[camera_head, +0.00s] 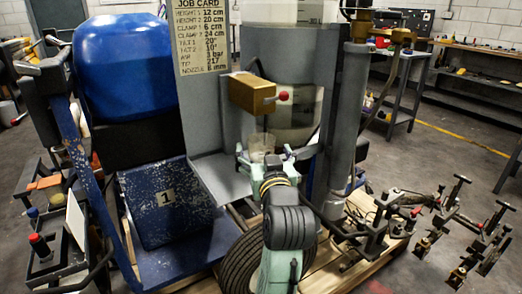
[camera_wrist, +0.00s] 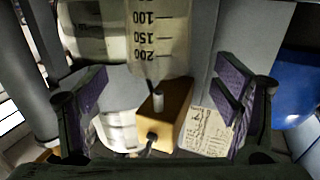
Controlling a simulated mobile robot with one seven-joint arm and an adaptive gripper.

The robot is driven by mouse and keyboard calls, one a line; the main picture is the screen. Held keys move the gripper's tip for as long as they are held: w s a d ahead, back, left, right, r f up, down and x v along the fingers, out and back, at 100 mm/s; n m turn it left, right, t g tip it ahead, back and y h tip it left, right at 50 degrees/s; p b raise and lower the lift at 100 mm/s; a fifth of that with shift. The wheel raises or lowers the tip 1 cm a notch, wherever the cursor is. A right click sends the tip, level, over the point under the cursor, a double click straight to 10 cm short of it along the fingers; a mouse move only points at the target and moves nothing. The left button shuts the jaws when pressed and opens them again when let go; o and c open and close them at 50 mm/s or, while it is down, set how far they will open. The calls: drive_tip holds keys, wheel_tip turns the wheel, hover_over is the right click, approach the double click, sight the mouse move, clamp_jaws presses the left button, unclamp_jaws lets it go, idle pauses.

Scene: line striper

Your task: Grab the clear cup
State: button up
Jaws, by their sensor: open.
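The clear cup (camera_head: 262,142) is a small see-through vessel on the machine's grey ledge in the head view, just beyond my gripper (camera_head: 265,160). In the wrist view the cup (camera_wrist: 157,35) shows large at the top middle, with black marks reading 100, 150 and 200. My gripper (camera_wrist: 162,95) is open, with its purple-padded fingers wide apart on either side of the picture and the cup lined up between them. Nothing is held. The fingers partly hide the cup's lower part in the head view, and I cannot tell whether they touch it.
A brass-coloured box (camera_head: 252,94) with a red-knobbed lever juts out above the cup. The job card panel (camera_head: 207,40) and blue tank (camera_head: 128,65) stand left. A grey post (camera_head: 346,125) stands close on the right. Clamps and nozzles (camera_head: 460,235) are at far right.

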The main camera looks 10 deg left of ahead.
sight(261, 139)
drive_tip(key=p+x, duration=0.1)
drive_tip(key=x, duration=0.4)
drive_tip(key=shift+w+a+r, duration=0.1)
drive_tip(key=shift+w+r, duration=0.1)
drive_tip(key=shift+w, duration=0.15)
drive_tip(key=c, duration=1.5)
drive_tip(key=shift+r, duration=0.1)
